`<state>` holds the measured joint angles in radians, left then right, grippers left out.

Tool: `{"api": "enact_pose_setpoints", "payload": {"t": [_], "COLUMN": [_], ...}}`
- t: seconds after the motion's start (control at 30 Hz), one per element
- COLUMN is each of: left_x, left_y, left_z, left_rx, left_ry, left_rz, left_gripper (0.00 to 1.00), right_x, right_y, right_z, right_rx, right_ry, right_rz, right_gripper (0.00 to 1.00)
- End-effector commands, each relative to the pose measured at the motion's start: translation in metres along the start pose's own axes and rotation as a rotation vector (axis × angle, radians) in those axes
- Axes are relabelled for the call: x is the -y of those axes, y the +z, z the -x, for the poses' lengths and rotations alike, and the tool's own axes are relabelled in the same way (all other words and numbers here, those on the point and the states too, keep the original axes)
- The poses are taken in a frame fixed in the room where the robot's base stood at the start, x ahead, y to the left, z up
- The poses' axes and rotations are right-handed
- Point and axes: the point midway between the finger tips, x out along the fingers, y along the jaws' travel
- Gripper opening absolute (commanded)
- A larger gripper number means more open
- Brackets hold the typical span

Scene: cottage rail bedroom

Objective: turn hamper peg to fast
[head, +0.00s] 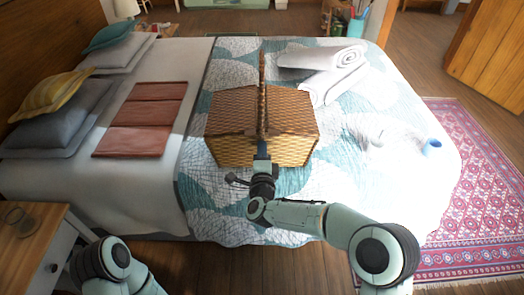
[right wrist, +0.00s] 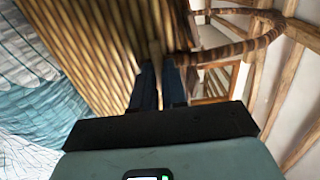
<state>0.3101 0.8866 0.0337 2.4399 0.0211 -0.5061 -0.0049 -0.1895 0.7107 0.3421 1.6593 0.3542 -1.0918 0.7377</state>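The hamper (head: 265,150) is a woven wicker basket with a lid and an upright handle (head: 262,90), standing on the bed. In the right wrist view its ribbed wicker wall (right wrist: 95,45) fills the upper left. A small tan peg (right wrist: 155,48) shows at that wall, between my fingertips. My right gripper (head: 262,150) is at the middle of the hamper's front face, and its dark fingers (right wrist: 160,80) are close together around the peg. In the head view the gripper hides the peg. My left gripper is out of view; only part of that arm shows at lower left.
The bed has a teal and white quilt (head: 225,215), rolled white towels (head: 330,62) right of the hamper, a blue cup (head: 432,147), folded reddish cloth (head: 140,118) and pillows (head: 60,95). A wooden nightstand (head: 30,240) stands at lower left. Floor shows in front.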

Motion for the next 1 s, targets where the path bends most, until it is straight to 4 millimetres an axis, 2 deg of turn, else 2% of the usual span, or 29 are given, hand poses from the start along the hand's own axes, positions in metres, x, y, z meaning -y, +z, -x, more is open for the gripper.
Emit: {"api": "enact_pose_setpoints", "payload": {"t": [0.27,0.47,1.0], "left_x": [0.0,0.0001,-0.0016], "left_y": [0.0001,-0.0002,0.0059], "left_z": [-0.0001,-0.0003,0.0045], "left_rx": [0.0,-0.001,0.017], "left_ry": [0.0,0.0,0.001], "left_rz": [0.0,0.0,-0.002], "left_gripper": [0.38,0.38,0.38], "right_x": [-0.0001,0.0,0.0004], "right_y": [0.0002,0.0004,0.0006], "right_z": [0.0003,0.0004,0.0005], "right_rx": [0.0,0.0,0.001], "right_ry": [0.0,0.0,0.001], "right_rz": [0.021,0.106,0.587], "right_gripper": [0.0,0.0,0.0]}}
